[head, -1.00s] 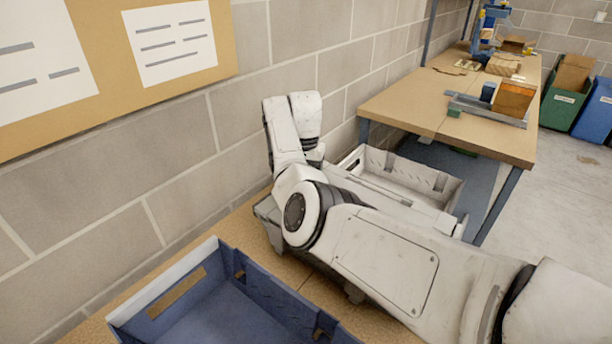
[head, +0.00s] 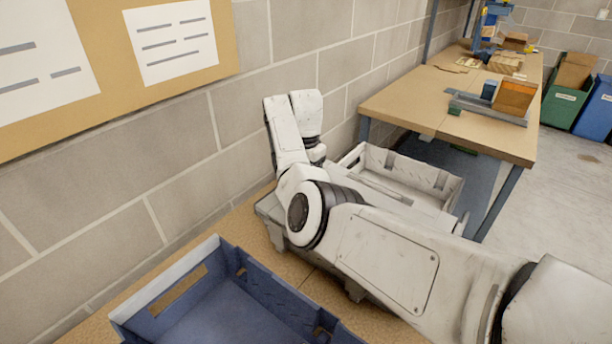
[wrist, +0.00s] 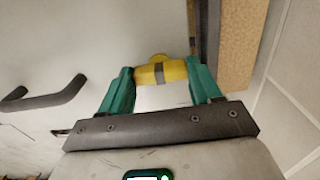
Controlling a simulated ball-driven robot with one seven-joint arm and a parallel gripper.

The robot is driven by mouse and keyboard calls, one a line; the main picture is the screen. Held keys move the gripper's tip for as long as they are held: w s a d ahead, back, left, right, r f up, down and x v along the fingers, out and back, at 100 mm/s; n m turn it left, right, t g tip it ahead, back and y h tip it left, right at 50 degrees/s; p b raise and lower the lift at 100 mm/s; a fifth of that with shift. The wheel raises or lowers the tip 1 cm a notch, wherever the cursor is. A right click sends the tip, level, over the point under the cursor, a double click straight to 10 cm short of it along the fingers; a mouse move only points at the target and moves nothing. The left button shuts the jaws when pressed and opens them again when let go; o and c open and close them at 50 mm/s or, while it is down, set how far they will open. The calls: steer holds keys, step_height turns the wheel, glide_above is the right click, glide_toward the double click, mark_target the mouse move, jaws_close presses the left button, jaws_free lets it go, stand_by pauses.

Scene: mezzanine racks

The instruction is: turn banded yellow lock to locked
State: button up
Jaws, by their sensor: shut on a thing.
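The banded yellow lock (wrist: 172,70) shows in the wrist view, a yellow knob with a grey band across its middle and a rounded yellow part behind it. My gripper (wrist: 161,76) has its two green fingers on either side of the lock and is shut on it. The lock stands at a pale panel (wrist: 80,40). A dark curved handle (wrist: 45,95) is fixed on this panel to the left. In the head view my arm hides the lock and my gripper.
A blue crate (head: 170,294) stands on the near bench. A grey-white crate (head: 440,188) lies behind my arm. A wooden workbench (head: 400,105) stands beyond, with a tool and blocks. Brick wall (head: 110,165) runs close along the left. Open floor (head: 560,190) lies to the right.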

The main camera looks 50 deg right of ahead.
steer(key=o, duration=1.5)
steer(key=shift+r, duration=0.1)
step_height(320, 180, up, 11)
steer(key=shift+f+b, duration=0.15)
steer(key=shift+b, duration=0.6)
